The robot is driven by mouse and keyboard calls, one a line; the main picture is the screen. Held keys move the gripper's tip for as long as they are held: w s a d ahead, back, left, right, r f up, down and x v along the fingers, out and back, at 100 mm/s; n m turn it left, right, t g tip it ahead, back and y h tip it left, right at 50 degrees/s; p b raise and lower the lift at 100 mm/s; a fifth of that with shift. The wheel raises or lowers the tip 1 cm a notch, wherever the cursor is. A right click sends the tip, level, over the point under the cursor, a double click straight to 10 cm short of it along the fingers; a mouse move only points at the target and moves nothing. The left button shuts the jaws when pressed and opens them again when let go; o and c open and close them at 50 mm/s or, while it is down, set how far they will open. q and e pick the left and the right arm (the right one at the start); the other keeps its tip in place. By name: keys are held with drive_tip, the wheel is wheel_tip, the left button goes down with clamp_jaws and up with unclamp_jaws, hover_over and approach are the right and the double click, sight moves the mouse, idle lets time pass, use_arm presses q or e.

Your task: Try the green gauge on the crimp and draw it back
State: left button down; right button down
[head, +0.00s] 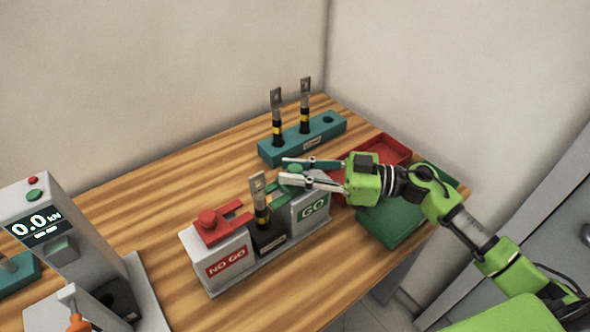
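The crimp piece, a grey lug with a black and yellow sleeve (260,200), stands upright in a black holder (268,237), left of the GO stand. The green gauge is apart from it. My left gripper is out of view.
A red gauge (208,220) rests on the NO GO block (221,259). Behind, a teal rack (286,149) holds two upright lugs. Red (393,149) and green (382,229) trays lie at right. A force tester (45,225) reading 0.0 kN stands at left.

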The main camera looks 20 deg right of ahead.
drive_tip(key=shift+s+a+r+p, duration=0.15)
drive_tip(key=shift+a+p, duration=0.25)
drive_tip(key=shift+p, duration=0.25)
drive_tip(key=shift+s+a+p, duration=0.3)
drive_tip(key=shift+a+p, duration=0.45)
drive_tip(key=shift+a, duration=0.2)
drive_tip(key=c, duration=1.8)
unclamp_jaws()
